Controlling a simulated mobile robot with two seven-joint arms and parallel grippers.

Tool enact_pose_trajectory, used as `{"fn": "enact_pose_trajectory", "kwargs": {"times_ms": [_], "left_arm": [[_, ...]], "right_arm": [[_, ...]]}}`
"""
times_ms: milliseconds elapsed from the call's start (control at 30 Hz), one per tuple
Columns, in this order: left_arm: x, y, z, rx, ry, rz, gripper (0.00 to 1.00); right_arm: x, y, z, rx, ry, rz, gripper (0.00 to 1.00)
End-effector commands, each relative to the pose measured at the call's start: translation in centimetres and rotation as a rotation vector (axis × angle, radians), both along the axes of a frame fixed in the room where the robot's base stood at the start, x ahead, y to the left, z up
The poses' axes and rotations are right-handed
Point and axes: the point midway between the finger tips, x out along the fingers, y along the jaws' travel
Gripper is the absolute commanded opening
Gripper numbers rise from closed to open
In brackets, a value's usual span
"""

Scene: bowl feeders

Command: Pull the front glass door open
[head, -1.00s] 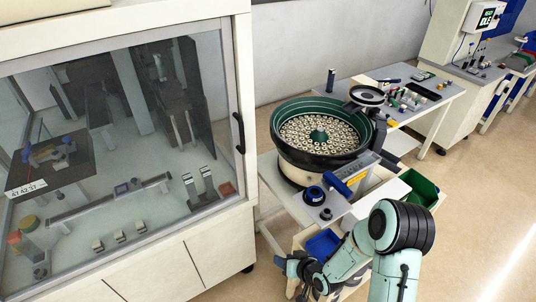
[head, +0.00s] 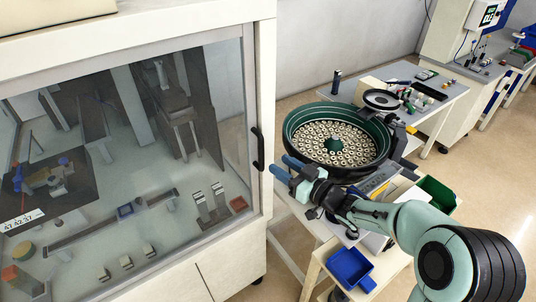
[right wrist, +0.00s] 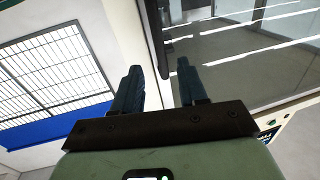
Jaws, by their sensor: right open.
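The front glass door (head: 130,160) fills the left of the head view in a light frame and looks shut. Its black handle (head: 258,149) stands upright on the door's right edge. My right gripper (head: 285,168) is open and empty, just right of the handle's lower part. In the right wrist view the handle (right wrist: 165,45) shows as a dark bar ahead of the two blue fingers (right wrist: 158,82), near the gap between them, with the glass (right wrist: 245,50) to its right. I cannot tell whether the fingers touch the handle. My left gripper is not in view.
The green bowl feeder (head: 290,130) full of small rings stands just behind my right gripper. A blue bin (head: 350,268) and a green bin (head: 440,192) sit by the feeder's stand. Open floor (head: 500,160) lies to the right.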

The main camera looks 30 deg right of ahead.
Motion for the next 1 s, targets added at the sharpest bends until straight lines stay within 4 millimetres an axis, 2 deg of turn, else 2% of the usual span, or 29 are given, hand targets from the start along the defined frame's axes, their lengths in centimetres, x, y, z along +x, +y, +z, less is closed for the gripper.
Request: {"fn": "enact_pose_trajectory", "kwargs": {"times_ms": [100,300,500,733,867,1000], "left_arm": [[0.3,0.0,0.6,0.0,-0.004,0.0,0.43],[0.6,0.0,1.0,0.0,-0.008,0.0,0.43],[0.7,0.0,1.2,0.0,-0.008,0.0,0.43],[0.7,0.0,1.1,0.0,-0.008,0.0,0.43],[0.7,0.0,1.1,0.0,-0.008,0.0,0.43],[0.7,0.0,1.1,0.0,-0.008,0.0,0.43]], "right_arm": [[2.4,0.7,0.1,0.004,-0.001,0.002,0.42],[5.0,1.5,0.1,0.002,-0.002,0.002,0.42],[5.9,1.7,0.0,0.002,0.0,-0.001,0.42],[5.9,1.7,0.0,0.001,0.0,-0.001,0.42],[5.9,1.7,0.0,0.001,0.0,-0.001,0.0],[5.9,1.7,0.0,0.001,0.0,-0.001,0.0]]}}
